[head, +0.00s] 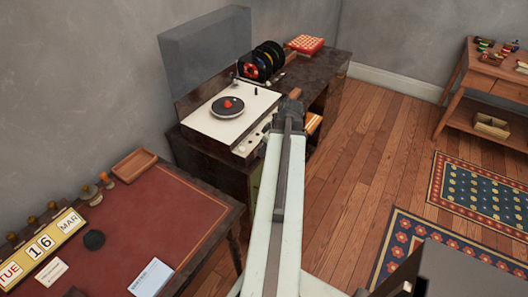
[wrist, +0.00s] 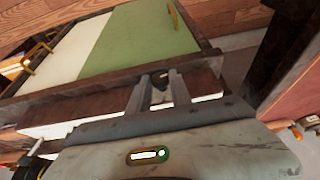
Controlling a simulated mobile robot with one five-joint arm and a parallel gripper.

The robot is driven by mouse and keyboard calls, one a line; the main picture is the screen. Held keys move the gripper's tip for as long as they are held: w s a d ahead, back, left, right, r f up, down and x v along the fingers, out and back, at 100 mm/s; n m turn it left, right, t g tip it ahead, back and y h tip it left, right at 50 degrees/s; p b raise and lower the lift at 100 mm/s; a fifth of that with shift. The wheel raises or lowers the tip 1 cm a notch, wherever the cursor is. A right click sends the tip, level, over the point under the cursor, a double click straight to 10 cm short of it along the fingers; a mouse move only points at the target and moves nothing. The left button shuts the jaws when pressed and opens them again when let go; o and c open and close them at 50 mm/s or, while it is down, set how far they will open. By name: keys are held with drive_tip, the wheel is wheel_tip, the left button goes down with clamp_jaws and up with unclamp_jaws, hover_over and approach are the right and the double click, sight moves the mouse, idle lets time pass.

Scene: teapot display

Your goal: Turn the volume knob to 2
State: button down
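The white record player (head: 205,112) sits on a dark wooden cabinet (head: 200,148) against the wall. Small knobs (head: 241,149) show along its front right edge; their markings are too small to read. In the head view my arm reaches to the player's right front side, and the fingers cannot be made out. In the wrist view my gripper (wrist: 158,75) has its two fingers apart, in front of the player's white edge (wrist: 60,130) and dark wood. A small dark rounded shape shows between the fingers; I cannot tell whether it is a knob or whether they touch it.
A black record (head: 228,107) with a red centre lies on the player. A rack of records (head: 262,62) and a red-white box (head: 305,44) stand behind. A red-topped desk (head: 165,215) is at front left.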

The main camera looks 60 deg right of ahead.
drive_tip(key=shift+d+f+m+y+b, duration=0.1)
drive_tip(key=shift+d+m+y+b, duration=0.15)
drive_tip(key=shift+y+b, duration=0.75)
drive_tip(key=shift+d+f+m+y+b, duration=0.1)
drive_tip(key=shift+d+m+y+b, duration=0.15)
drive_tip(key=shift+y+b, duration=0.75)
drive_tip(key=shift+d+f+m+y+b, duration=0.15)
drive_tip(key=shift+m+y+b, duration=0.3)
drive_tip(key=shift+y, duration=0.95)
drive_tip(key=shift+r+t, duration=0.1)
drive_tip(key=shift+t, duration=0.2)
drive_tip(key=c, duration=1.2)
unclamp_jaws()
